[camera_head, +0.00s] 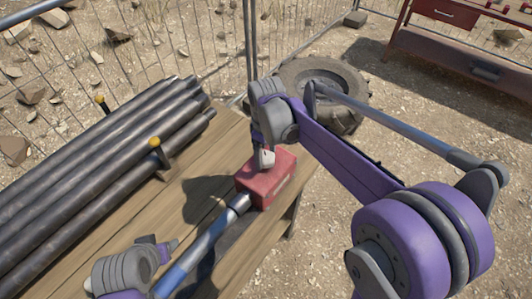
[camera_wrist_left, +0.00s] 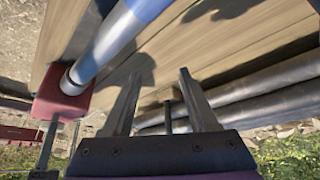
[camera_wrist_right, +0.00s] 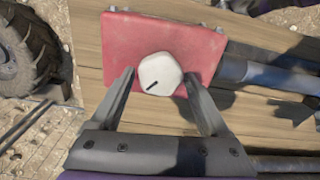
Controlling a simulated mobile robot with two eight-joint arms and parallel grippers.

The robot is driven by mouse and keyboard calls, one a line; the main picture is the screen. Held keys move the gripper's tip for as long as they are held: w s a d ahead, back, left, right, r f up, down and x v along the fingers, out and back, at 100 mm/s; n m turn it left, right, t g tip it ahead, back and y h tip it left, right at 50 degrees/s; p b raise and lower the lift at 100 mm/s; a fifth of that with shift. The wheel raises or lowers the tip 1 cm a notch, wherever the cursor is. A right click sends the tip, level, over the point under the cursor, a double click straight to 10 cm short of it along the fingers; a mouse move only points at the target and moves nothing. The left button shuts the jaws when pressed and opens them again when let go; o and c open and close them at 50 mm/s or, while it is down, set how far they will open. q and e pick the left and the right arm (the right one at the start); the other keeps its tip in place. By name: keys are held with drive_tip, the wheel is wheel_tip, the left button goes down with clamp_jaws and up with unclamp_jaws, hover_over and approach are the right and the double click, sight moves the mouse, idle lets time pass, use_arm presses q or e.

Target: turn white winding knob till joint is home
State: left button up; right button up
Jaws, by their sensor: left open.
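A red box (camera_head: 267,178) sits on the wooden bench. A white faceted knob (camera_wrist_right: 160,73) with a dark line mark is on its face in the right wrist view. My right gripper (camera_head: 263,158) is over the box, its open fingers on either side of the knob; I cannot tell whether they touch it. A blue pipe (camera_head: 190,257) with a silver end runs into the box; this joint (camera_wrist_right: 228,70) also shows in the right wrist view. My left gripper (camera_head: 170,244) is open and empty beside the pipe, above the bench.
A tyre (camera_head: 325,85) lies on the ground beyond the bench. A wire fence (camera_head: 180,40) and a red workbench (camera_head: 450,50) stand farther back.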

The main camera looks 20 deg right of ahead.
drive_tip(key=c, duration=1)
use_arm(q)
drive_tip(key=shift+f, duration=0.1)
use_arm(e)
drive_tip(key=m+b, duration=0.1)
drive_tip(key=m, duration=0.4)
drive_tip(key=shift+m, duration=0.4)
drive_tip(key=m, duration=0.5)
drive_tip(key=m+b, duration=0.1)
drive_tip(key=m, duration=0.5)
use_arm(q)
drive_tip(key=f, duration=0.1)
drive_tip(key=s+f, duration=0.1)
drive_tip(key=shift+f, duration=0.4)
use_arm(e)
drive_tip(key=shift+o, duration=0.2)
drive_tip(key=m, duration=0.4)
drive_tip(key=shift+m, duration=0.4)
